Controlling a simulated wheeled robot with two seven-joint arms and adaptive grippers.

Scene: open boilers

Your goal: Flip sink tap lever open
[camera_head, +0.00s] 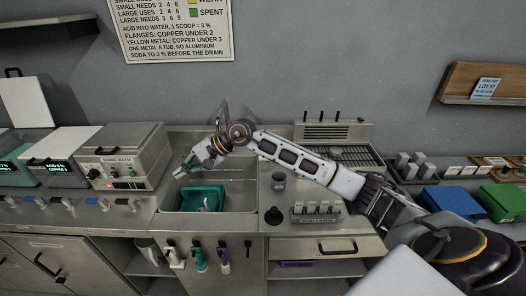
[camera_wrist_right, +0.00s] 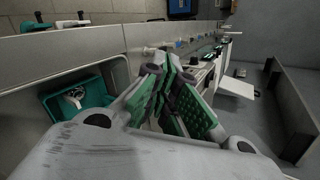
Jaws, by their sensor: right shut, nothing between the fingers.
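The sink (camera_head: 235,196) is a steel basin set in the counter, with a teal tub (camera_head: 190,203) inside; the tub also shows at the left of the right wrist view (camera_wrist_right: 60,107). A dark curved tap spout (camera_head: 223,112) rises behind the sink, partly covered by my right wrist. I cannot make out the tap lever. My right gripper (camera_head: 184,170) reaches in from the right, over the sink's back left side, with its green-padded fingers pointing down-left. It is shut and empty; the fingers also show in the right wrist view (camera_wrist_right: 180,95). My left gripper is not in view.
A boxy sonic bath (camera_head: 125,158) stands left of the sink. A ribbed drainer (camera_head: 350,155) lies behind my forearm.

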